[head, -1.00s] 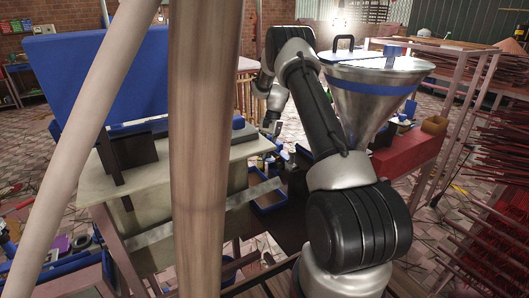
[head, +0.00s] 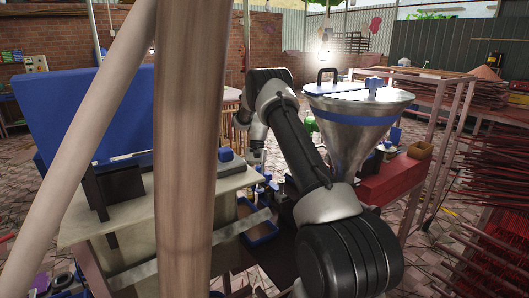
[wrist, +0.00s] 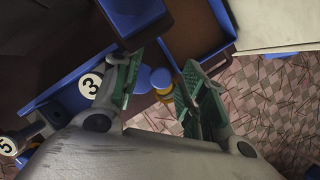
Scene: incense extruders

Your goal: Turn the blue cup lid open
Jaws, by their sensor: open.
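In the wrist view, a small round blue piece (wrist: 161,78), which looks like the cup lid, lies between the fingers of my gripper (wrist: 164,66). The cup's body is not clear from above. In the head view, my gripper (head: 256,157) is small and hangs beyond the beige machine; the lid cannot be made out there.
A blue tray (head: 262,234) and a steel hopper (head: 350,140) stand near my arm. A red box (head: 398,180) is on the right. A wooden post (head: 190,150) blocks part of the head view.

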